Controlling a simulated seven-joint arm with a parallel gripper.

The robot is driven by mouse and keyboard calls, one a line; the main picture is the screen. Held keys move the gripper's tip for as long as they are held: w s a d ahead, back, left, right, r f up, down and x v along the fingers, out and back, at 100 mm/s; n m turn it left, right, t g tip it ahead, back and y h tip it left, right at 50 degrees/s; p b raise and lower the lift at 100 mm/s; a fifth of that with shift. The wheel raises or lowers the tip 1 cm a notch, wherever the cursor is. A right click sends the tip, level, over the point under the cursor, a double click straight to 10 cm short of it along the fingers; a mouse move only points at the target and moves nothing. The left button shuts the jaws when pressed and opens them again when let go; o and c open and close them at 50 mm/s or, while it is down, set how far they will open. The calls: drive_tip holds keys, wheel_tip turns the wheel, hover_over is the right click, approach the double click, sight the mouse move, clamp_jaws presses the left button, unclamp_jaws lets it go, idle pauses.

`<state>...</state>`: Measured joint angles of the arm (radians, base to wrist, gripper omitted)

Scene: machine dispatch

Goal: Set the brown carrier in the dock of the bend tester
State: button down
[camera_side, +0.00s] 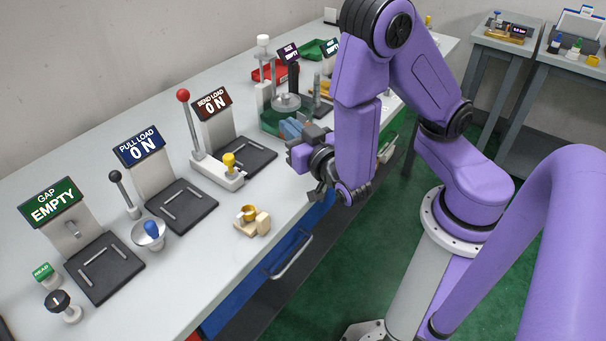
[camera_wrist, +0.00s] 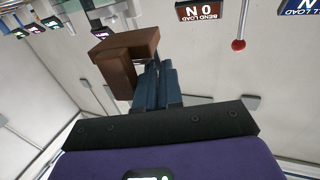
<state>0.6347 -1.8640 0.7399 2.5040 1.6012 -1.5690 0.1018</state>
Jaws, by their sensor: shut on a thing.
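My gripper (camera_side: 292,129) has blue fingers, which also show in the wrist view (camera_wrist: 155,88). They are shut on the brown carrier (camera_wrist: 120,68), an angular brown block at the fingertips. In the side view I cannot make the carrier out behind the gripper and arm. The bend tester has a sign (camera_side: 211,103) reading "BEND LOAD ON", a red-knobbed lever (camera_side: 183,96) and a black dock plate (camera_side: 250,157) with light bars and nothing on it. My gripper is above the bench, right of and apart from this dock. The sign shows upside down in the wrist view (camera_wrist: 212,11).
The pull tester's plate (camera_side: 180,207) and gap tester's plate (camera_side: 103,267) lie to the left. A yellow knob (camera_side: 229,161) stands beside the bend dock. A tan block with a yellow piece (camera_side: 254,222) sits near the front edge. Green and red trays are behind.

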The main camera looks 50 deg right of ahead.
drive_tip(key=v, duration=0.2)
drive_tip(key=shift+s+f, duration=0.25)
drive_tip(key=shift+s, duration=0.05)
drive_tip(key=shift+d, duration=0.1)
drive_tip(key=shift+f, duration=4.8)
drive_tip(key=shift+f, duration=0.15)
drive_tip(key=c, duration=1.3)
unclamp_jaws()
drive_tip(key=shift+h, duration=0.3)
drive_tip(key=shift+o, duration=0.4)
drive_tip(key=v, duration=0.7)
drive_tip(key=o, duration=1.2)
drive_tip(key=shift+s, duration=0.25)
